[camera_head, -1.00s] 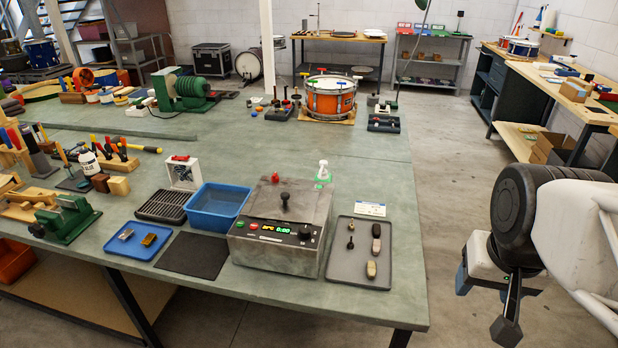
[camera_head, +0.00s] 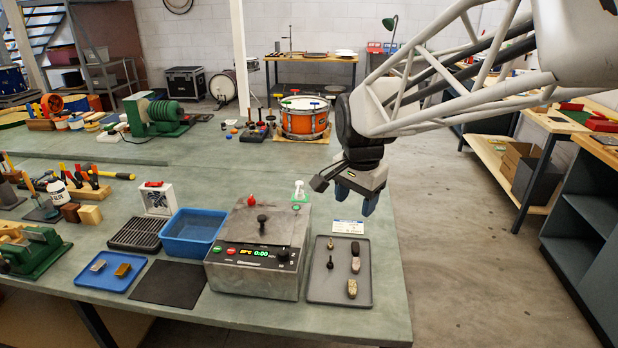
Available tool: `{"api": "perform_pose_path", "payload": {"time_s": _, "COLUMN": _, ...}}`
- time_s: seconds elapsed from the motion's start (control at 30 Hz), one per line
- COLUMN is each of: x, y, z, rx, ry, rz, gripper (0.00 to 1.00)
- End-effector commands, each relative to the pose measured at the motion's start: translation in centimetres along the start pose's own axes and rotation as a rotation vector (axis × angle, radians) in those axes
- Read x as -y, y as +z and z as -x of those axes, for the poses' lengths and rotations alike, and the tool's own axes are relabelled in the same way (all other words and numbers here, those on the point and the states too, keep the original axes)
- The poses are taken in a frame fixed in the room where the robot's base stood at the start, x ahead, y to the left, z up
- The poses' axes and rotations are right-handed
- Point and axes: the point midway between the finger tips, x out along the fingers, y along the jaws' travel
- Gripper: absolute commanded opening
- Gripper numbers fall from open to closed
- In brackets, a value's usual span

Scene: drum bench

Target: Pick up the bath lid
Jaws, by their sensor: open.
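The bath lid (camera_head: 283,226) is the grey metal top of a box-shaped bath (camera_head: 251,277) near the bench's front edge. It has a black knob (camera_head: 262,220) standing up near its middle, and it lies on the bath. The bath's front panel shows a green 0:00 display, buttons and a black dial. My gripper (camera_head: 352,203) hangs above the bench to the right of and behind the bath, well apart from the lid. Its blue-grey fingers point down, are open and show nothing between them.
An orange drum (camera_head: 303,121) sits further back.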

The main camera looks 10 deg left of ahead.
Motion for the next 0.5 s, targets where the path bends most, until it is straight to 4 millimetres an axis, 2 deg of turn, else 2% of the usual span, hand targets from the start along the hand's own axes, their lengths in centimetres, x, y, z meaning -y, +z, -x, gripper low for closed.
{"api": "perform_pose_path", "payload": {"time_s": 0.03, "x": 1.7, "y": -0.1, "z": -0.5, "rx": 0.006, "ry": 0.005, "rz": -0.022, "gripper": 0.59}}
{"api": "perform_pose_path", "payload": {"time_s": 0.27, "x": 8.7, "y": 0.1, "z": -2.8, "rx": 0.026, "ry": 0.027, "rz": -0.154, "gripper": 0.59}}
{"api": "perform_pose_path", "payload": {"time_s": 0.5, "x": 16.1, "y": 1.3, "z": -5.9, "rx": 0.04, "ry": 0.055, "rz": -0.291, "gripper": 0.59}}
